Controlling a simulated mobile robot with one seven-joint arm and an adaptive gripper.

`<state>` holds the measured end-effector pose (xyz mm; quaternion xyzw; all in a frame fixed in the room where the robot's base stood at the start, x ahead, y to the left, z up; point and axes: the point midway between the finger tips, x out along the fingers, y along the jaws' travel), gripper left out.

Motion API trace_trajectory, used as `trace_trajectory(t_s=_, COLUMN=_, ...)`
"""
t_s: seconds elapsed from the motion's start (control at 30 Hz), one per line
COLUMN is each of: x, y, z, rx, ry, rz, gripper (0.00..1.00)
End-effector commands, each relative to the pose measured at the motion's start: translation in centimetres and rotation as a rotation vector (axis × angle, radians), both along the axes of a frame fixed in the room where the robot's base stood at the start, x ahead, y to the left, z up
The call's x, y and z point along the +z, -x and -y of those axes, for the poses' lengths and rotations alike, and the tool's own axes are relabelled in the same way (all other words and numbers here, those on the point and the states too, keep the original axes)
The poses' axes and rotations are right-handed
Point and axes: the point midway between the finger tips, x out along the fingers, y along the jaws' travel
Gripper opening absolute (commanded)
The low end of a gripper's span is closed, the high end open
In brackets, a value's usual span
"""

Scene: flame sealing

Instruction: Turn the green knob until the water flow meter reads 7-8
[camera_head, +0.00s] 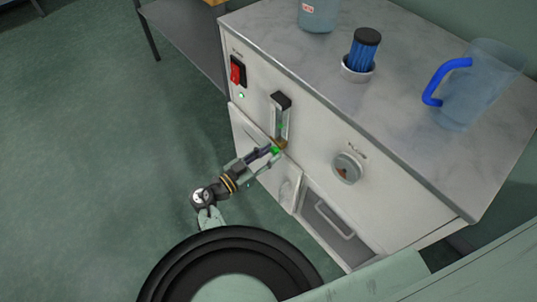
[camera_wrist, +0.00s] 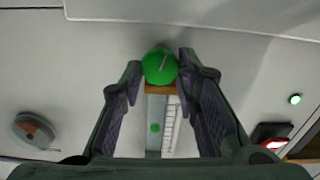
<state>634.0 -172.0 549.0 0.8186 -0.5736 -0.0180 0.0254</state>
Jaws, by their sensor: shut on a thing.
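The green knob (camera_wrist: 159,67) shows between my fingertips in the wrist view, with a pale line on its face. In the head view the knob (camera_head: 275,150) is a small green spot at the foot of the flow meter, partly hidden. My gripper (camera_wrist: 159,72) is shut on the knob, one finger on each side. The flow meter (camera_head: 282,117) is an upright clear tube with a dark top and a brass-coloured base on the machine's front. In the wrist view the meter (camera_wrist: 170,122) appears upside down, with a green float and scale marks too small to read.
The white machine (camera_head: 318,150) has a lit red switch (camera_head: 237,71), a green light (camera_head: 241,95) and a round dial (camera_head: 347,168) on its front. A clear jug (camera_head: 475,85) with a blue handle and a blue filter (camera_head: 364,51) stand on top. An open recess (camera_head: 340,220) is below.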

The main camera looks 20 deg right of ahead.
Motion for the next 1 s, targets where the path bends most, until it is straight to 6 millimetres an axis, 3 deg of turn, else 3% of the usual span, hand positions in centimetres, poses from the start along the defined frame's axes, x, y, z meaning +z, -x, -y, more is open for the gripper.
trace_trajectory(t_s=1.0, x=-0.06, y=-0.21, z=-0.1, rx=-0.001, ry=0.252, rz=-0.693, gripper=0.01)
